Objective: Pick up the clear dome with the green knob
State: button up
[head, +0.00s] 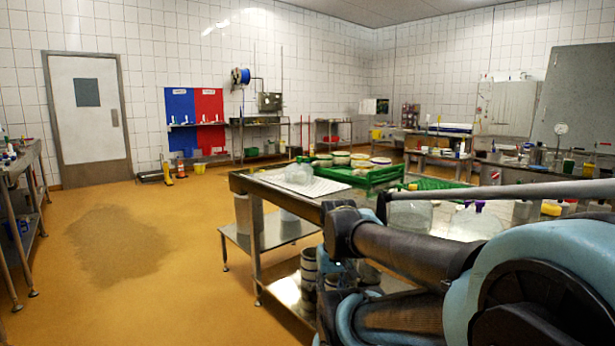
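A clear dome (298,174) stands on a white perforated mat (322,188) at the near left end of the steel table; a dark green spot shows at its top, too small to be sure it is a knob. A third clear dome (477,222) has a purple knob. My arm fills the lower right and covers part of the table. I cannot make out my gripper or its fingers.
A green crate (372,177) with several round tubs stands behind the mat. Metal containers (309,270) stand on the table's lower shelf (288,291). More bottles crowd the right side. The orange floor left of the table is open, with a dark wet-looking patch (110,245).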

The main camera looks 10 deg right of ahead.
aim_at(299, 173)
jog(key=u, duration=0.05)
jog(key=k, duration=0.5)
jog(key=u, duration=1.3)
jog(key=i, duration=1.9)
jog(key=z, duration=1.15)
